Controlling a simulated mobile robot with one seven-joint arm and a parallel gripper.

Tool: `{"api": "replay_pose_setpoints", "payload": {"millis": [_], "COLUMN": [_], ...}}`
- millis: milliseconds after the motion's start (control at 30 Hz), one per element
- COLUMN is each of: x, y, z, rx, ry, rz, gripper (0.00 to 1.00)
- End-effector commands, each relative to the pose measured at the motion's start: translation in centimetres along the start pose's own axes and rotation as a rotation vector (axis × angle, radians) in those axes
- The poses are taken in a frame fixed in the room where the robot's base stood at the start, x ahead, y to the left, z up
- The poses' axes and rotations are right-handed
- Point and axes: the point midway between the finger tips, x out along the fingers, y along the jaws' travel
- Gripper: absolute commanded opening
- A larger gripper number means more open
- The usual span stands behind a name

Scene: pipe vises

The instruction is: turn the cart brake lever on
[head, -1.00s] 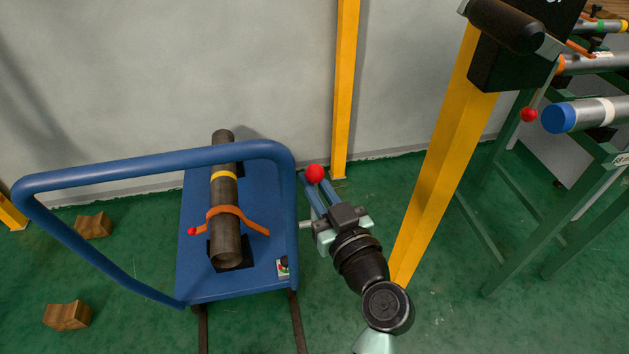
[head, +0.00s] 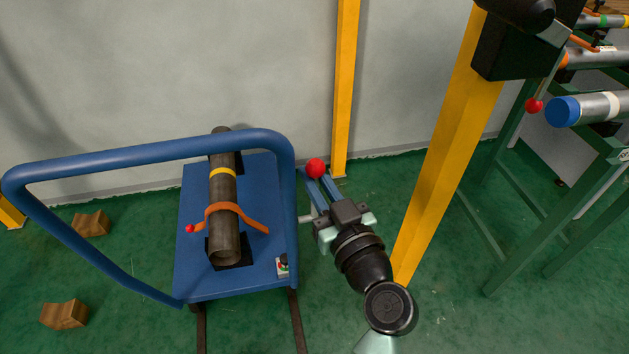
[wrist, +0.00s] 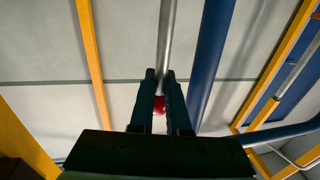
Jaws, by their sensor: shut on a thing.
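The blue cart (head: 262,195) stands on the green floor at the left of the head view. Its brake lever has a red ball knob (head: 316,168) just right of the cart's handle frame. In the wrist view the lever shows as a grey rod (wrist: 168,45) running up from the red knob (wrist: 159,104). My gripper (head: 318,183) is right of the cart, with its blue fingers reaching to the knob. The wrist view shows my gripper (wrist: 159,90) with a finger on either side of the knob and rod, shut on the lever. The fingers partly hide the knob.
A dark pipe (head: 225,220) with an orange strap lies on the cart. The cart's blue handle (head: 140,153) rises close to my gripper. A yellow post (head: 440,160) stands close by on the right, with a green pipe rack (head: 480,220) beyond. Wooden blocks (head: 65,314) lie left.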

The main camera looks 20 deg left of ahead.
Motion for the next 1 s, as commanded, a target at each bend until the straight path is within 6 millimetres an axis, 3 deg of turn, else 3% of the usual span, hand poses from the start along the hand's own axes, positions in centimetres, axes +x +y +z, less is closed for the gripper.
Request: {"api": "replay_pose_setpoints", "payload": {"millis": [33,700,733,800,1000], "x": [-0.22,-1.01,-1.01,-1.01,-0.99], "y": [0.12,-0.12,-0.12,-0.13,-0.16], "z": [0.78,-0.03,-0.03,-0.03,-0.01], "rx": [-0.004,-0.018,-0.018,-0.018,-0.018], "ry": [0.018,0.090,0.090,0.089,0.089], "rz": [0.004,0.003,0.003,0.002,0.001], "gripper": [0.00,0.00,0.16,0.27,0.27]}}
